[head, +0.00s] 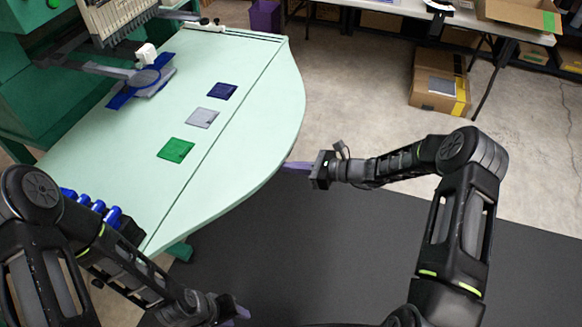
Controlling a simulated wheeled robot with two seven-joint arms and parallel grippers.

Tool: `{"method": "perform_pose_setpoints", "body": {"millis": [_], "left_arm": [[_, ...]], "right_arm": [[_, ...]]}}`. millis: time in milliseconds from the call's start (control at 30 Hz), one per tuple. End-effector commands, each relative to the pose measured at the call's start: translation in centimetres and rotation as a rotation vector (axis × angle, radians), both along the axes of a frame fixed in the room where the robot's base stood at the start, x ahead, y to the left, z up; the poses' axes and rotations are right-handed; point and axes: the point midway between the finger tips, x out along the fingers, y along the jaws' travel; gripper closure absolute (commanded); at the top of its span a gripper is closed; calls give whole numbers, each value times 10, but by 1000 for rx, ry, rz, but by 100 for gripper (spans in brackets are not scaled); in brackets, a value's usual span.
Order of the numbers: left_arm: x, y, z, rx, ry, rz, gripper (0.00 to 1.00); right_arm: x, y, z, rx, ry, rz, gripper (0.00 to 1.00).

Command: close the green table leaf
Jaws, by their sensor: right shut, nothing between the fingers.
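The pale green table leaf (262,120) is the curved-edged part to the right of the long seam in the tabletop (130,180). It looks about level with the rest of the top. My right gripper (296,166) is shut and empty, with its purple fingers pointing left at the leaf's curved edge. I cannot tell whether the fingertips touch the leaf or are just beside or below it. My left gripper (240,314) is low at the bottom of the picture, well apart from the leaf. Its fingers are small and partly hidden, so their opening is unclear.
Green (176,150), grey (202,118) and dark blue (222,92) square patches lie on the top left of the seam. A green machine (60,90) stands at the left. A cardboard box (440,90) sits at upper right. Dark floor mat (300,250) is clear.

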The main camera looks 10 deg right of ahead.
Motion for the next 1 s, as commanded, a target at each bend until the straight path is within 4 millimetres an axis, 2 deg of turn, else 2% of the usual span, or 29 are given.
{"method": "perform_pose_setpoints", "body": {"millis": [33,133,533,667,767,933,967,1000], "left_arm": [[0,0,13,0,0,0,64],[0,0,24,0,0,0,64],[0,0,22,0,1,0,64],[0,0,16,0,1,0,64],[0,0,6,0,0,0,64],[0,0,-21,0,0,-1,64],[0,0,-21,1,0,0,64],[0,0,-15,1,0,0,64]], "right_arm": [[2,2,19,-12,0,5,100],[2,2,29,-49,22,3,100],[3,2,29,-60,30,2,100],[3,1,22,-61,30,1,100],[2,0,10,-62,33,2,100],[-2,-3,-25,-68,42,4,100],[-3,-7,-24,-70,41,2,100],[-8,-17,-13,-71,40,-1,100]]}}
